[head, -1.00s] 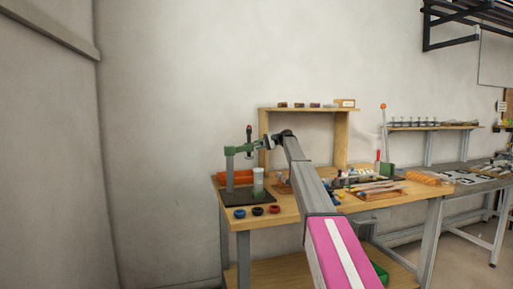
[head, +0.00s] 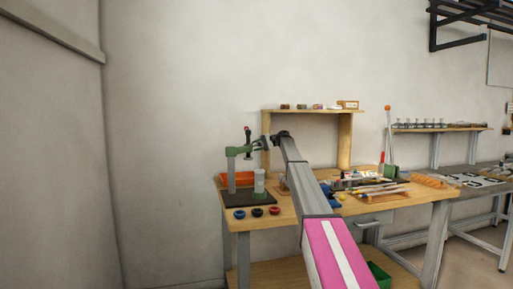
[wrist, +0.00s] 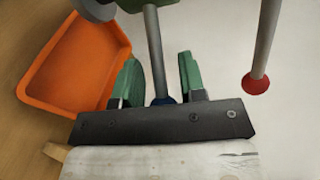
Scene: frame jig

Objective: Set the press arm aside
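The press stands at the left end of the wooden bench, with a grey column (head: 231,172) on a dark base plate (head: 246,199). Its green press arm (head: 238,151) reaches right from the column top. A vertical rod with a dark grip (head: 248,140) rises at its end. My gripper (head: 260,144) is at the arm's right end. In the wrist view my gripper (wrist: 160,85) is open, its green fingers either side of a grey rod (wrist: 155,50) with a blue end, gaps showing. Part of the green press arm (wrist: 155,12) is at the top edge. A red knob (wrist: 256,83) hangs right.
An orange tray (wrist: 75,62) lies left of the fingers. A pale cylinder (head: 259,180) stands on the base plate. A wooden shelf (head: 345,140) stands behind my arm. Tools and parts crowd the bench to the right.

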